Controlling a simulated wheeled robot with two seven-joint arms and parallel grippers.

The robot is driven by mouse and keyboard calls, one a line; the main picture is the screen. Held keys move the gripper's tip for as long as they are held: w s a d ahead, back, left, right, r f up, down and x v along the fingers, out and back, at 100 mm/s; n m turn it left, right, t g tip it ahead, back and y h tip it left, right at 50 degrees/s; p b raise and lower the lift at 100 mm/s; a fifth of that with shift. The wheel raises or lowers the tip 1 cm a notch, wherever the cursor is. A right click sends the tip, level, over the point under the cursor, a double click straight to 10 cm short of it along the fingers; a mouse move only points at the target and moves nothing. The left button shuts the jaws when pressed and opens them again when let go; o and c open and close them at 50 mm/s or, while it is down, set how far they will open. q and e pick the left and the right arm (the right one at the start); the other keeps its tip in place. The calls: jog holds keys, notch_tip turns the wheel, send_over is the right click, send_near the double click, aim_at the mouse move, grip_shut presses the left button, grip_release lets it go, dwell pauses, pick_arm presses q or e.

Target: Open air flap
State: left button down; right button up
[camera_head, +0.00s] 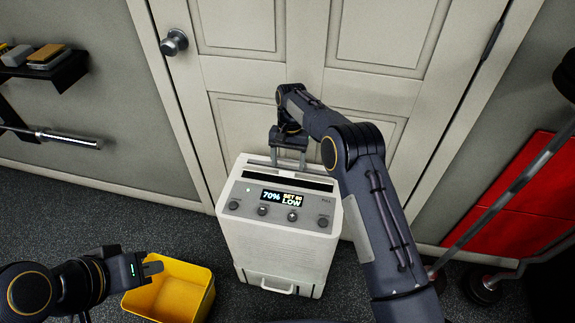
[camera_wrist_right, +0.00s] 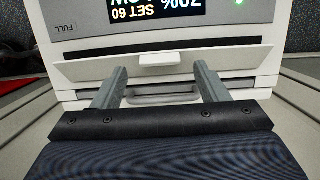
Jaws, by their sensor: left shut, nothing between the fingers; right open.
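The white dehumidifier (camera_head: 275,245) stands on the floor before the door, its lit display on the top panel. Its air flap (camera_head: 310,177) is a pale strip at the top, beside a dark slot. In the right wrist view the flap (camera_wrist_right: 225,62) is a wide white panel with a small central tab (camera_wrist_right: 160,58) and a narrow dark gap along its edge. My right gripper (camera_head: 288,162) is open over the rear top; its fingers (camera_wrist_right: 160,72) are spread on either side of the tab. Contact cannot be told. My left gripper (camera_head: 152,268) is shut and empty, away from the dehumidifier.
A yellow bin (camera_head: 203,297) sits on the floor left of the dehumidifier, close to my left gripper. The panelled door (camera_head: 245,115) is close behind the machine. A grey handle (camera_wrist_right: 160,98) lies beyond the flap's edge.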

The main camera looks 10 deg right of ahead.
jog(key=v, duration=0.5)
jog(key=shift+w+r+p, duration=0.1)
jog(key=shift+r+p, duration=0.15)
jog(key=shift+p, duration=0.05)
